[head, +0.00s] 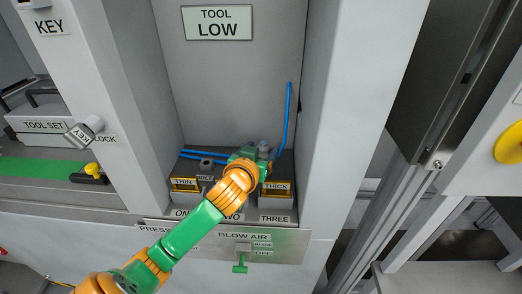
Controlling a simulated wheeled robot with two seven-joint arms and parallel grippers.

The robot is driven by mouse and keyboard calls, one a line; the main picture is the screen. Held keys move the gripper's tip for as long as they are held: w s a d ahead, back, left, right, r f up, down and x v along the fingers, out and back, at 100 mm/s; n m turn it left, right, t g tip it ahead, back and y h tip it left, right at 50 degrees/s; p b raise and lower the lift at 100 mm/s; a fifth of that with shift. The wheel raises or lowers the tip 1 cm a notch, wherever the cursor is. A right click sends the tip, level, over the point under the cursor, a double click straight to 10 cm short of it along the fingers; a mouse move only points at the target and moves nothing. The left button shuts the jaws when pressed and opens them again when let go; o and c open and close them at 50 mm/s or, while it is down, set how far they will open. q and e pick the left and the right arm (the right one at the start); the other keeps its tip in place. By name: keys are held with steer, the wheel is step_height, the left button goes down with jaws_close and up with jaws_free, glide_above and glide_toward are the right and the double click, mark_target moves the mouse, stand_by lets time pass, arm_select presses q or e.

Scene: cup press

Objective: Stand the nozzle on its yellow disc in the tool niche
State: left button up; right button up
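The tool niche (232,75) is the grey recess under the TOOL LOW sign. My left gripper (262,152) is inside it, low and near the back, between the THIN and THICK blocks. The gripper and wrist hide much of what lies below them. A small grey part shows at the fingertips, but I cannot tell whether it is the nozzle or a finger. A blue hose (289,110) rises behind the gripper on the right, and blue hose also lies at the left. I cannot make out the yellow disc. My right gripper is not in view.
Yellow-edged blocks marked THIN (184,184) and THICK (277,188) stand on the niche floor. Niche walls close in on both sides. A BLOW AIR panel with a green lever (240,264) is below the front edge.

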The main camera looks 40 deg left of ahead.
arm_select(q)
steer(key=p+v, duration=1)
steer(key=v, duration=0.2)
